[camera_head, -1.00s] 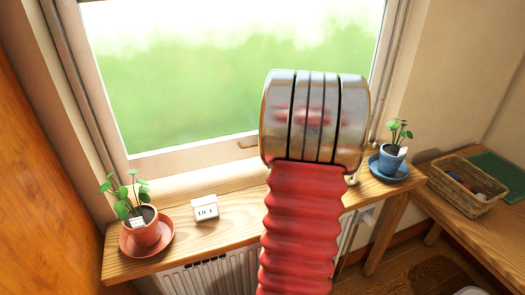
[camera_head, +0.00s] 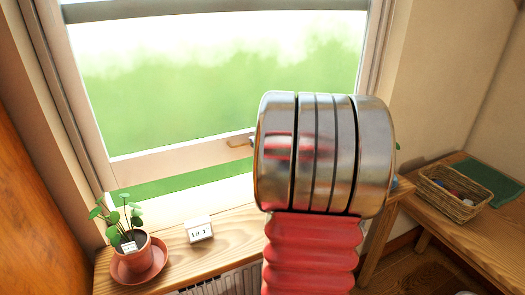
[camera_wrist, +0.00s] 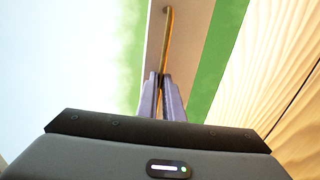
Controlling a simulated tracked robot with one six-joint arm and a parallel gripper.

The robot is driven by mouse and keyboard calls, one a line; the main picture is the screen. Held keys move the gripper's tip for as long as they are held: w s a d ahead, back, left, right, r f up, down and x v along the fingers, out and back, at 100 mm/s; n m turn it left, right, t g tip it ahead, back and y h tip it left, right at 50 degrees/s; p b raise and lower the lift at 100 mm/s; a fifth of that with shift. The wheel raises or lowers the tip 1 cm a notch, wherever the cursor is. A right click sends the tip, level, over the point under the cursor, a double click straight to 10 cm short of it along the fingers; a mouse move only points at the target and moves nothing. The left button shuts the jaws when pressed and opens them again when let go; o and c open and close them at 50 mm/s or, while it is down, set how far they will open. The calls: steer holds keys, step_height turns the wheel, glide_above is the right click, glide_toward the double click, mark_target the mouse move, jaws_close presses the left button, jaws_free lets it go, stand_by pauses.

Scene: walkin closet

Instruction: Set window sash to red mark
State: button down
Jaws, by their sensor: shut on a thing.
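The window sash (camera_head: 150,165) is a pale frame with a wide bottom rail, raised above the sill with a green strip of outdoors showing beneath. A brass handle (camera_head: 240,141) sits on that rail, partly hidden by my arm in the head view. In the wrist view my gripper (camera_wrist: 162,82) is shut on the lower end of the brass handle (camera_wrist: 168,40). The bottom rail also shows behind the handle in the wrist view (camera_wrist: 190,50). No red mark can be made out in either view.
A wooden shelf (camera_head: 235,230) below the window holds a potted plant (camera_head: 128,243) on a terracotta saucer and a small white display block (camera_head: 198,230). A wicker basket (camera_head: 455,195) stands on the bench at right. My arm hides most of the blue pot.

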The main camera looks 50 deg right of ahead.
steer(key=shift+r, duration=0.35)
steer(key=c, duration=1.9)
jaws_free()
steer(key=shift+w, duration=0.1)
steer(key=shift+f, duration=0.1)
steer(key=v, duration=1.4)
steer(key=shift+f, duration=0.2)
steer(key=shift+w, duration=0.1)
